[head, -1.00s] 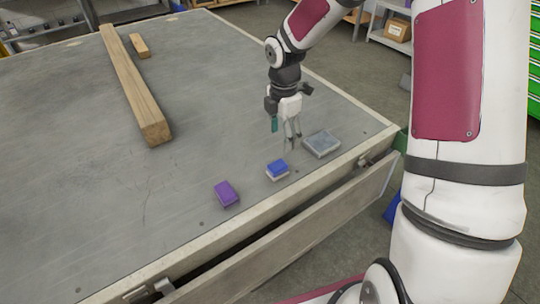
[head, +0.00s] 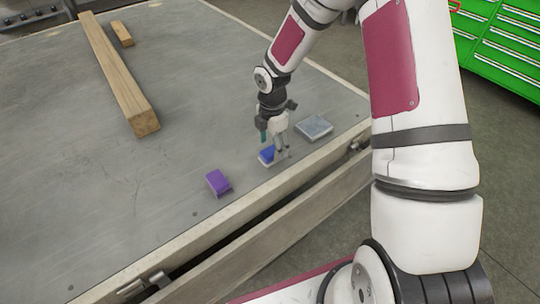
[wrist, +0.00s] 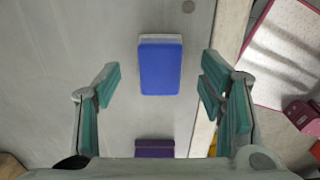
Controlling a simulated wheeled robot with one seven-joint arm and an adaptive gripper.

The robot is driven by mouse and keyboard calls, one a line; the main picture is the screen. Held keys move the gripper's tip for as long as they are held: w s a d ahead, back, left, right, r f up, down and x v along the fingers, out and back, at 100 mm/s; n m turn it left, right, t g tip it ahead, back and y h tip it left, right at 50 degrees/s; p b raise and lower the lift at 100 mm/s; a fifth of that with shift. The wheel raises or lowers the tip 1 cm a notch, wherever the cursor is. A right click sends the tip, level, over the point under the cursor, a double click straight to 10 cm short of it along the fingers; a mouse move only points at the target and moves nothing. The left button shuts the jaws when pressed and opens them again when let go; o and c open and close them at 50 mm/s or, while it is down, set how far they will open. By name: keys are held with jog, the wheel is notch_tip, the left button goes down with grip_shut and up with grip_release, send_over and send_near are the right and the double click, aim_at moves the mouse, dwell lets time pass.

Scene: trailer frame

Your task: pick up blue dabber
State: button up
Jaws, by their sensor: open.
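The blue dabber (head: 266,154), a small block with a blue top and a pale base, lies on the grey trailer bed near its front edge. In the wrist view the blue dabber (wrist: 160,67) is at the upper middle, ahead of and between the lines of the two fingers. My gripper (head: 281,152) is over the dabber and partly hides it in the head view. In the wrist view my gripper (wrist: 160,86) has its green-padded fingers wide apart, with nothing held. The gap in height between fingers and dabber is hard to judge.
A purple block (head: 218,182) lies to the left of the dabber and shows at the bottom of the wrist view (wrist: 154,148). A grey flat box (head: 313,127) lies to the right. A long wooden beam (head: 120,75) and a short wooden piece (head: 122,34) lie farther back.

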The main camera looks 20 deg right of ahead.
aim_at(272, 150)
notch_tip(272, 150, down, 4)
jog(key=shift+r, duration=0.1)
jog(key=shift+c, duration=0.5)
jog(key=c, duration=1.2)
jog(key=shift+o, duration=0.2)
jog(key=shift+r, duration=0.1)
notch_tip(272, 150, up, 4)
jog(key=shift+f, duration=0.25)
jog(key=s+r, duration=0.1)
jog(key=s, duration=1.5)
jog(key=shift+d+r+p, duration=0.15)
jog(key=shift+d+p, duration=0.15)
jog(key=shift+d, duration=0.05)
